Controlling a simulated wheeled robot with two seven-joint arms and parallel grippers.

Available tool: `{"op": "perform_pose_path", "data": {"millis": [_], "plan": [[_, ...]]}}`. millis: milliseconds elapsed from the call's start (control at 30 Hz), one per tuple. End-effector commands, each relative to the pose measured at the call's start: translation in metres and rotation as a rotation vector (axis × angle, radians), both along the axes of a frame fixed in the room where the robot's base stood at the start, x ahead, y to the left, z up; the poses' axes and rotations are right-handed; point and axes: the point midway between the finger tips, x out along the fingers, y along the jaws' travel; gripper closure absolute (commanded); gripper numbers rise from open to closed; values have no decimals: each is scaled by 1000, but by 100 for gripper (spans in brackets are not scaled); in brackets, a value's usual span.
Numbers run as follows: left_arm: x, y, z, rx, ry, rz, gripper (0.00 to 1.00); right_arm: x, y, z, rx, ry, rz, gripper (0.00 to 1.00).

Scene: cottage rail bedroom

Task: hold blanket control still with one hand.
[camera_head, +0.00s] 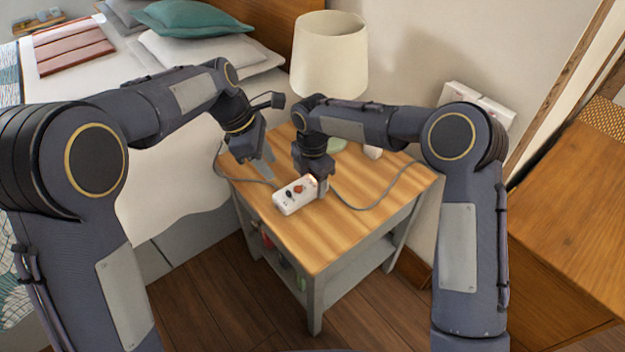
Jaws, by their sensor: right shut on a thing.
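The blanket control (291,199) is a small white box with a red-orange knob and a dark switch on its face. It sits at the left part of the wooden nightstand top, with a grey cord near it. My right gripper (321,190) points down at the control's right end and is shut on it; its fingertips are partly hidden. My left gripper (262,172) hangs over the nightstand's left edge, apart from the control, up and to its left. I cannot make out the gap between its fingers.
The nightstand (330,240) has clear room on its front part. A lamp (330,55) stands at its back, behind my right arm. The bed (190,200) is close on the left, and a wooden cabinet (570,215) is on the right. Cords (385,195) cross the nightstand top.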

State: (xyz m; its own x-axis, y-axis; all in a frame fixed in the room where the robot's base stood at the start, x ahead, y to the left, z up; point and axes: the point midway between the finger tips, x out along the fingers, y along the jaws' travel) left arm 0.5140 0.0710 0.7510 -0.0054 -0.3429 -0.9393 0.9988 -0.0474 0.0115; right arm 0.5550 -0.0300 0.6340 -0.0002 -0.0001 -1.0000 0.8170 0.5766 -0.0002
Motion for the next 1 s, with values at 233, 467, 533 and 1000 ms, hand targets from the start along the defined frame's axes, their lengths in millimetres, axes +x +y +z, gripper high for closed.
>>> {"op": "perform_pose_path", "data": {"millis": [233,467,533,1000], "plan": [[-2,-3,-4,34,-74,-166,95,0,0,0,1,-1,0,72],[-5,-13,-15,171,-324,-806,100,0,0,0,1,-1,0,72],[-5,-17,-17,220,-401,-1029,100,0,0,0,1,-1,0,72],[-4,-40,-20,410,-639,-1859,100,0,0,0,1,-1,0,72]]}}
